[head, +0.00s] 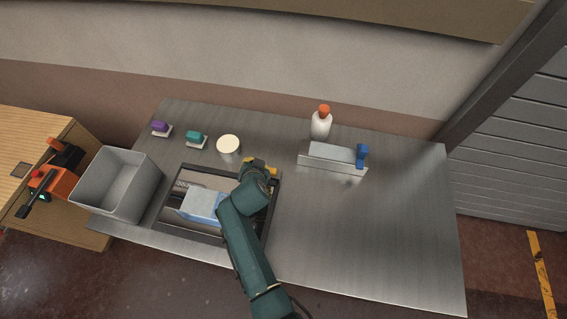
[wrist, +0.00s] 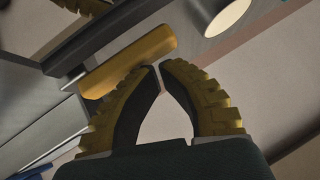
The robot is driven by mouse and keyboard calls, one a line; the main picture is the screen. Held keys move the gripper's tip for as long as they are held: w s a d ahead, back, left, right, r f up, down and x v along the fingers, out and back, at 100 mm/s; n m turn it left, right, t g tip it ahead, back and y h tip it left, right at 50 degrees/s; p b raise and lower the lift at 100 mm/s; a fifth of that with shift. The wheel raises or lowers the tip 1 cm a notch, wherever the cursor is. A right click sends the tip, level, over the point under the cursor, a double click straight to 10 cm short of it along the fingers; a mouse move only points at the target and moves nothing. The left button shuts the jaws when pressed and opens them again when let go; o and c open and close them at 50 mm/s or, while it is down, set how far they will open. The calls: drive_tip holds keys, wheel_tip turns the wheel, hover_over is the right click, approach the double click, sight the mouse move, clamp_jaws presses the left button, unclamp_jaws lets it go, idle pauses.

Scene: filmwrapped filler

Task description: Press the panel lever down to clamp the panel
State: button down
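A yellow lever handle (wrist: 135,62) on a thin metal rod shows in the wrist view, close to my fingertips. Whether they touch it is unclear. My gripper (wrist: 159,66) has its two ridged yellow fingers curved together with the tips meeting, nothing between them. In the head view my gripper (head: 258,163) is over the back right part of a dark rectangular frame (head: 187,234) on the table. A bit of yellow (head: 273,172) beside it may be the lever. A pale blue block (head: 200,204) lies inside the frame, partly hidden by my arm. I cannot tell which surface is the panel.
A grey bin (head: 118,185) stands left of the frame. Behind are purple (head: 159,127) and teal (head: 195,137) items, a cream round (head: 228,144) and an orange-capped bottle (head: 321,124). A metal holder with a blue part (head: 362,156) stands right. The right tabletop (head: 400,235) is clear.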

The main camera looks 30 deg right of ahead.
drive_tip(key=shift+f, duration=0.1)
drive_tip(key=r+p, duration=0.2)
drive_tip(key=r, duration=0.1)
drive_tip(key=r+p, duration=0.2)
drive_tip(key=shift+s+a+r, duration=0.15)
drive_tip(key=shift+s+a, duration=0.1)
drive_tip(key=w+a+p+v, duration=0.1)
drive_tip(key=a+v, duration=0.1)
drive_tip(key=v, duration=0.6)
drive_tip(key=shift+s+r, duration=0.25)
drive_tip(key=shift+r, duration=0.05)
